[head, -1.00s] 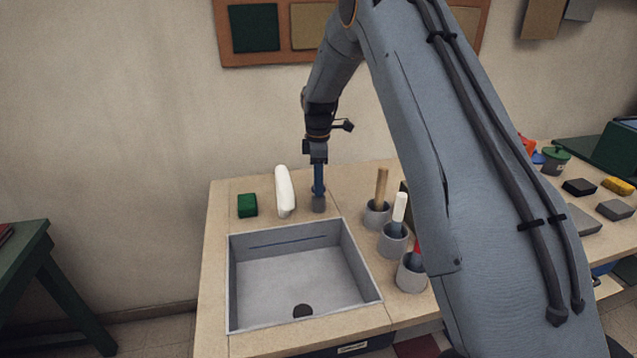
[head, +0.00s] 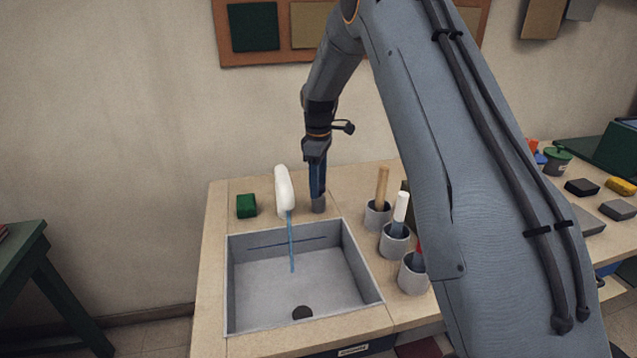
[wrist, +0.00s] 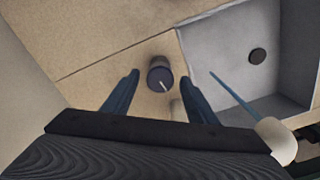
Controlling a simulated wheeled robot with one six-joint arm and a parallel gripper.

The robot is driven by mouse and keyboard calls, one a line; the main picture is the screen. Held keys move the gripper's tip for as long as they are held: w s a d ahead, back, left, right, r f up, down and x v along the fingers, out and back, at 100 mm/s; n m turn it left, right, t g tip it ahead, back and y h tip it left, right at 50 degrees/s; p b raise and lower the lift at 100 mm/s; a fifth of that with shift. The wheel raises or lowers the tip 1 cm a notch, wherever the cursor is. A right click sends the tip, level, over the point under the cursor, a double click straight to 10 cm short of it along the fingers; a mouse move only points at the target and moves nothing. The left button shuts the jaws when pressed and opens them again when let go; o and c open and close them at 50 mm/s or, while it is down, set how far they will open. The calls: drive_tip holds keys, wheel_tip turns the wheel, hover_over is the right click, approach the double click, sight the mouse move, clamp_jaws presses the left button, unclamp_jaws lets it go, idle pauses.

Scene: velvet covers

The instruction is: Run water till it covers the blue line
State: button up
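The grey sink (head: 240,300) has a dark line, the blue line (head: 270,245), across the upper part of its back wall. A thin blue stream of water (head: 291,250) falls from the white spout (head: 284,188) into the sink. The sink floor shows no clear pool. The round tap knob (head: 319,205) stands right of the spout. My gripper (head: 318,192) points down over the knob. In the wrist view the knob (wrist: 160,78) lies between my two spread fingers, with a gap on each side. A dark round drain or plug (head: 303,312) is at the sink's front.
A green block (head: 246,206) sits left of the spout. Several grey cups, one with a wooden handle (head: 382,186) and one with a white handle (head: 400,207), stand right of the sink, close to my arm. The counter's left edge (head: 210,250) is clear.

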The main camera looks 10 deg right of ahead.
drive_tip(key=shift+r+b, duration=1.2)
drive_tip(key=shift+r, duration=2.7)
idle(4.1)
